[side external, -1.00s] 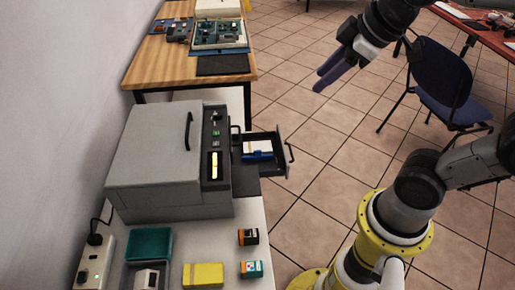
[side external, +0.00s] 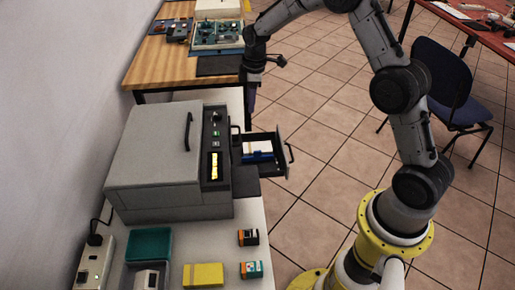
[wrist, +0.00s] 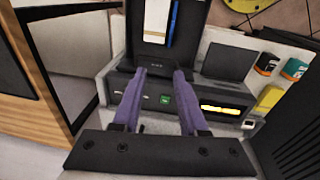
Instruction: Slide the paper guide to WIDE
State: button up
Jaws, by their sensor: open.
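The grey printer (side external: 155,165) stands on the white table with its dark paper tray (side external: 278,172) pulled out to the right. In the tray lie white paper (side external: 256,147) and a blue strip (side external: 258,156), which looks like the paper guide. The wrist view shows the blue guide (wrist: 172,24) along the edge of the white paper (wrist: 156,17). I cannot read any width marks. My gripper (side external: 250,106) points down behind the tray in the side view, apart from it. In the wrist view its purple fingers (wrist: 160,73) are open with nothing between them.
The printer's front panel has a lit yellow display (side external: 214,165) and a green button (wrist: 165,99). A teal tray (side external: 149,244), a yellow box (side external: 203,275) and small cartridges (side external: 249,237) sit in front. A wooden bench (side external: 160,62) stands behind.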

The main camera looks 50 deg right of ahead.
jog(key=g, duration=0.1)
send_near(258, 151)
jog(key=f, duration=0.8)
jog(key=shift+w+d+f, duration=0.1)
jog(key=shift+w+f, duration=0.15)
jog(key=shift+c, duration=0.3)
grip_shut()
dwell(0.8)
